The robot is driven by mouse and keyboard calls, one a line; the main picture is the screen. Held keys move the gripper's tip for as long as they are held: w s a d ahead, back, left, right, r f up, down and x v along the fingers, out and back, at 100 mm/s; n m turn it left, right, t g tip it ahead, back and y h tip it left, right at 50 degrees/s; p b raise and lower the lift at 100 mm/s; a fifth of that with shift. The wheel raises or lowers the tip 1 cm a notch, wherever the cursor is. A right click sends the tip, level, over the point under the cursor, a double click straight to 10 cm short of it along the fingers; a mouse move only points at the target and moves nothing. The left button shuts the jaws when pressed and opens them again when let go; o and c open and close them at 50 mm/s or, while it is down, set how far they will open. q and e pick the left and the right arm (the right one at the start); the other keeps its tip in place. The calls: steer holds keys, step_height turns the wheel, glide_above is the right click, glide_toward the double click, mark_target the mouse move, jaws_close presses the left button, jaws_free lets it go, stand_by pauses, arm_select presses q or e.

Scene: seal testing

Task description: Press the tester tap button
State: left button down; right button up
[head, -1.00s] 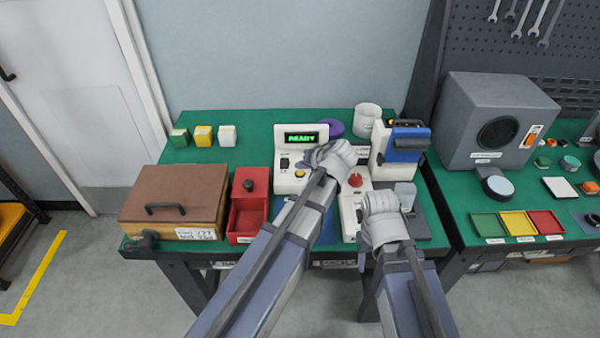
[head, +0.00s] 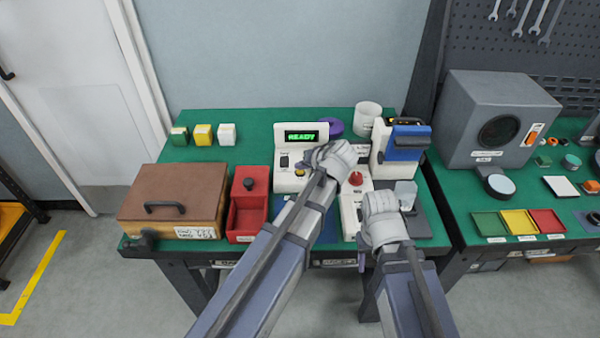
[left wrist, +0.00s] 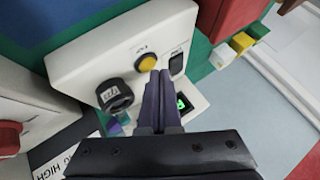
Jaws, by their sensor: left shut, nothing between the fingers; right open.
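The white tester (head: 288,183) stands on the green bench, its display (head: 300,136) showing READY in green. Its yellow tap button (head: 300,172) is partly covered by my left gripper in the head view. In the left wrist view the yellow button (left wrist: 148,62) sits between a black knob (left wrist: 114,95) and a black switch (left wrist: 177,64). My left gripper (left wrist: 161,76) is shut and empty, its tips right beside the button; I cannot tell whether they touch it. It also shows in the head view (head: 308,167). My right gripper (head: 380,205) is open, its fingers mostly hidden by its wrist.
A red emergency-type knob (head: 356,179) is right of my left gripper. A red bin (head: 246,218) and a brown-lidded box (head: 175,196) stand at the left. A blue-and-white device (head: 404,146) and a white cylinder (head: 367,117) stand behind at the right.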

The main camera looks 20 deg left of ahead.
arm_select(q)
steer(key=shift+f+b, duration=0.35)
steer(key=shift+f, duration=0.1)
stand_by(0.6)
steer(key=shift+r, duration=0.1)
steer(key=shift+r+p, duration=0.7)
steer(key=shift+p, duration=0.15)
step_height(320, 180, up, 5)
steer(key=p, duration=0.5)
stand_by(0.3)
stand_by(0.5)
